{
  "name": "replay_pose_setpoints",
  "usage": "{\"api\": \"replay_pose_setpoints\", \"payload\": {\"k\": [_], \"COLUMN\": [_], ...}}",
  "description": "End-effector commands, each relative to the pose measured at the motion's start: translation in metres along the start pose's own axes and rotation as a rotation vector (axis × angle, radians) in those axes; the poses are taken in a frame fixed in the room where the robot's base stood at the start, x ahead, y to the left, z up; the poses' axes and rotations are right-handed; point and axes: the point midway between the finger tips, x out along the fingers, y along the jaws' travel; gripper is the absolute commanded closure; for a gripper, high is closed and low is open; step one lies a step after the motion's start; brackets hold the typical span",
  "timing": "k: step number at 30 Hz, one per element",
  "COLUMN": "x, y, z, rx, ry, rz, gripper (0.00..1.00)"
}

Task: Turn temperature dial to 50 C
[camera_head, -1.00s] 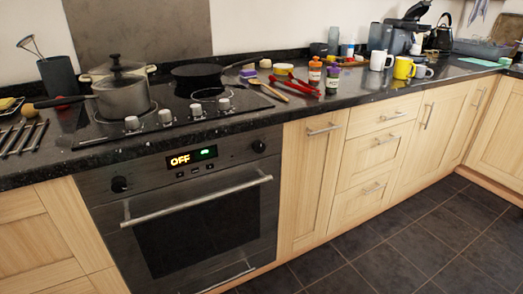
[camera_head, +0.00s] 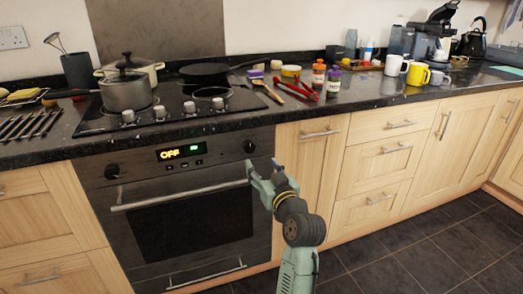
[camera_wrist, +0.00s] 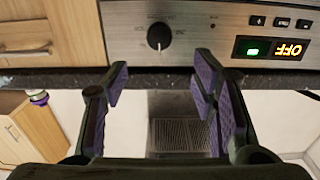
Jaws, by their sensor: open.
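The oven front has a round black right-hand dial (camera_head: 249,147) and a matching left-hand dial (camera_head: 112,171). Between them a lit display (camera_head: 181,152) reads OFF. My gripper (camera_head: 262,167) is open and empty, just below and in front of the right-hand dial. The upside-down wrist view shows this dial (camera_wrist: 159,36) beyond the gap between the open fingers (camera_wrist: 161,75), apart from them. Small markings ring it, too small to read. The display (camera_wrist: 271,48) is inverted there, beside a green light.
The oven handle (camera_head: 185,188) runs across the door just below the dials, close to my gripper. The dark worktop edge (camera_head: 235,125) overhangs above. A pot (camera_head: 126,92) and a pan stand on the hob. The floor (camera_head: 400,262) in front is clear.

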Motion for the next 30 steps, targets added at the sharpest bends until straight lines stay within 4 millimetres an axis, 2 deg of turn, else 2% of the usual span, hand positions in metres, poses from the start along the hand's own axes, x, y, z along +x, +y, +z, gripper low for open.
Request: {"api": "replay_pose_setpoints", "payload": {"k": [5, 12, 18, 24, 30], "x": [0.016, 0.062, 0.093, 0.106, 0.107], "y": [0.002, 0.001, 0.002, 0.002, 0.002], "z": [0.0, -0.001, 0.0, 0.001, 0.002], "rx": [0.002, 0.002, 0.001, 0.001, 0.001], "ry": [-0.005, -0.005, -0.004, -0.004, -0.003], "rz": [0.0, -0.001, 0.001, 0.001, 0.002], "gripper": [0.47, 0.47, 0.47, 0.47, 0.47]}}
